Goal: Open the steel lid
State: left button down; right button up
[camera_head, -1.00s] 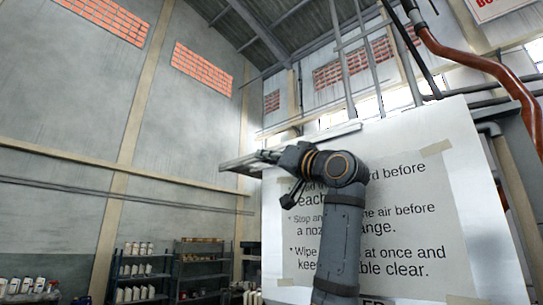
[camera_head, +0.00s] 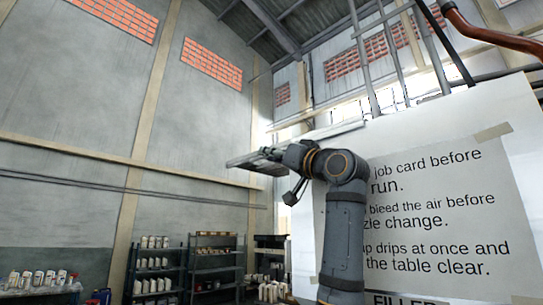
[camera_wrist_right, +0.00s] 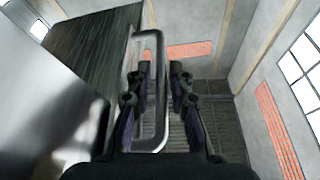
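The lid, as far as I can tell, is the thin grey metal plate (camera_head: 335,131) seen nearly edge-on in the head view. My right gripper (camera_head: 262,160) is at its left part. In the right wrist view a pale metal loop handle (camera_wrist_right: 152,143) stands upright beside a dark brushed panel (camera_wrist_right: 90,50). My right gripper (camera_wrist_right: 161,72) straddles the handle's right bar, one finger on each side. The fingers are apart, with slight gaps to the bar; contact is unclear. My left gripper is not in view.
A large white board (camera_head: 525,205) with a printed notice (camera_head: 430,215) stands behind and right of my right arm. Shelves (camera_head: 215,262) with bottles stand far back at lower left. A brown pipe (camera_head: 490,35) is at upper right. The air left of my gripper is clear.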

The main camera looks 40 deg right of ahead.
jog(key=v, duration=0.7)
jog(key=shift+s, duration=0.2)
jog(key=shift+f, duration=0.1)
